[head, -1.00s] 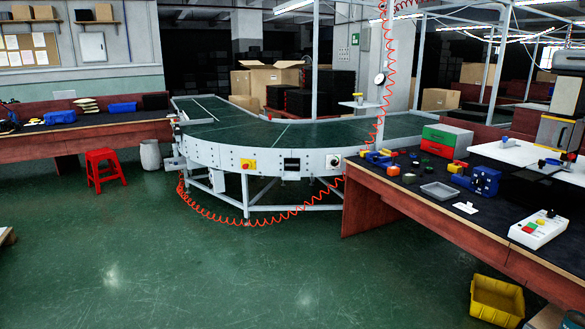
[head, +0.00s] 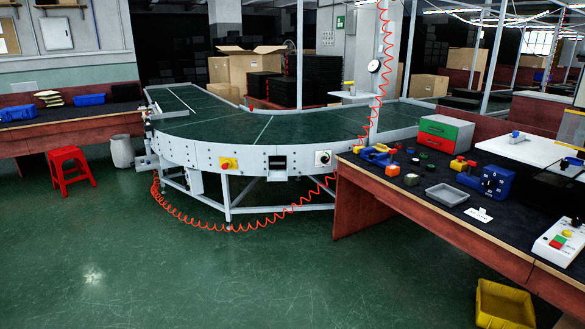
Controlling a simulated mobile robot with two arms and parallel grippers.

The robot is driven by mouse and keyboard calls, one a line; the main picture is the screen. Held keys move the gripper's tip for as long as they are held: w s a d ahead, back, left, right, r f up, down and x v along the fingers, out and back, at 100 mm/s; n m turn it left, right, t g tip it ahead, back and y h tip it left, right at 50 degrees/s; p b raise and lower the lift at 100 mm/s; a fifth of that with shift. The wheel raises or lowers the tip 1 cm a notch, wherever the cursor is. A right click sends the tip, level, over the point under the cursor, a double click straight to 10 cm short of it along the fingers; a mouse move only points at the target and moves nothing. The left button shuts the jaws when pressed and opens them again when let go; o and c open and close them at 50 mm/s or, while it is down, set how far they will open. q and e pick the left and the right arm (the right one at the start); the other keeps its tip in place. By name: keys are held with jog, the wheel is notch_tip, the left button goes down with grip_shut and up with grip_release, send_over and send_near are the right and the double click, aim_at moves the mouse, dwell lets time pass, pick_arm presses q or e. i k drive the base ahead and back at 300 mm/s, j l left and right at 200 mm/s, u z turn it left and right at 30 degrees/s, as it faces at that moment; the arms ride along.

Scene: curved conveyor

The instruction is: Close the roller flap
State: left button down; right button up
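The curved conveyor (head: 262,130) has a dark green belt and a white side wall on a metal frame. Its front wall carries a yellow switch plate with a red button (head: 228,164), a dark rectangular opening (head: 277,163) and a round black knob (head: 323,158). A small grey assembly (head: 147,130) sits at its left edge. I cannot tell which part is the roller flap or how it stands. Neither of my grippers is in view.
Green floor (head: 200,265) is clear in front of the conveyor. A red coiled hose (head: 232,226) hangs below it. A red stool (head: 70,170) and a grey bin (head: 121,151) stand left. A cluttered workbench (head: 400,205) and a yellow crate (head: 503,304) are right.

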aim_at(277, 175)
jog(key=i+u, duration=0.4)
jog(key=i, duration=1.85)
